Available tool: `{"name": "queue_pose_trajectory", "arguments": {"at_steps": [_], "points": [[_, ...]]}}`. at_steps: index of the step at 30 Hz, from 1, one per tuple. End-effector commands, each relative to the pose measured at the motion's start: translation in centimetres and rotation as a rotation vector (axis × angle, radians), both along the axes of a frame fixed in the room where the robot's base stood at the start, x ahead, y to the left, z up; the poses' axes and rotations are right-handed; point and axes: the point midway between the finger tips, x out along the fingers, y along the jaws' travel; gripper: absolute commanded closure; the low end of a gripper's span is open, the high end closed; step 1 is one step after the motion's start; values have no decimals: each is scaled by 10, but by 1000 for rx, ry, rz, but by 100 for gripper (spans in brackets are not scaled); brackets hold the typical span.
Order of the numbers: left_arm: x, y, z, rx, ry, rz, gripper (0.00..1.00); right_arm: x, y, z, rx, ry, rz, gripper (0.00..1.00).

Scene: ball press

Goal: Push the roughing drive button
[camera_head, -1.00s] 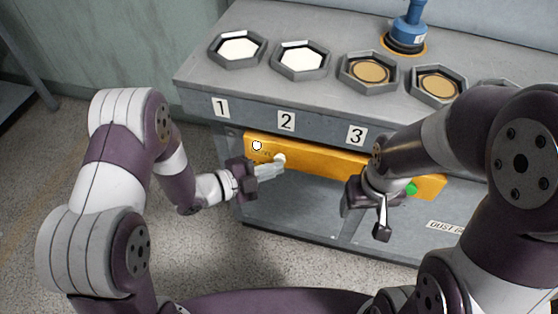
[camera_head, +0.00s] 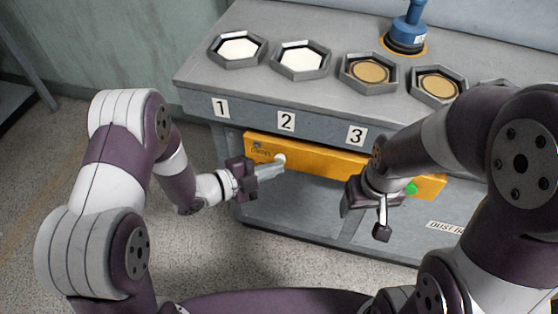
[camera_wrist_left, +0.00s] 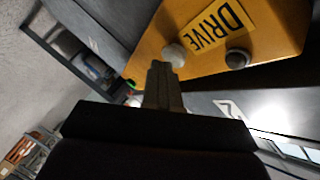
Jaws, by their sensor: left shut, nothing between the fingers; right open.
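The orange panel (camera_head: 330,157) on the bench front carries a label with the word DRIVE (camera_wrist_left: 220,25), readable in the left wrist view. A pale round button (camera_head: 280,159) sits on it, also seen in the left wrist view (camera_wrist_left: 174,54). A dark round knob or lamp (camera_head: 257,145) is to its left, also in the left wrist view (camera_wrist_left: 237,58). My left gripper (camera_head: 281,167) is shut and empty, its tips right at the pale button (camera_wrist_left: 160,66); whether they touch it I cannot tell. My right gripper (camera_head: 364,215) is open in front of the panel's right part.
A green button (camera_head: 411,188) is at the panel's right. Above, the grey bench top (camera_head: 310,22) holds hexagonal cups, two with white contents (camera_head: 238,48) and others with tan (camera_head: 370,71). A blue tool (camera_head: 408,28) stands behind. The floor at left is clear.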

Motion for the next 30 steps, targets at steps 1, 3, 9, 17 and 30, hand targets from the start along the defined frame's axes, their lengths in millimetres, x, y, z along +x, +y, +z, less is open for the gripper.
{"name": "queue_pose_trajectory", "arguments": {"at_steps": [1, 3, 9, 17, 30], "points": [[-3, 1, 1, 0, 1, 0, 100, 0, 0, 1, 0, 0, 0, 29], [-11, 4, 1, 0, 2, 1, 100, 0, 0, 3, 0, 0, 0, 29], [-38, 13, 0, 1, 4, 1, 100, 0, 0, 7, 0, 0, 0, 29], [-57, 18, 0, 0, 3, -1, 100, 0, 0, 9, 0, 0, 0, 29], [-57, 18, 0, -2, 6, 1, 100, 0, 0, 9, 0, 0, 0, 29]]}}
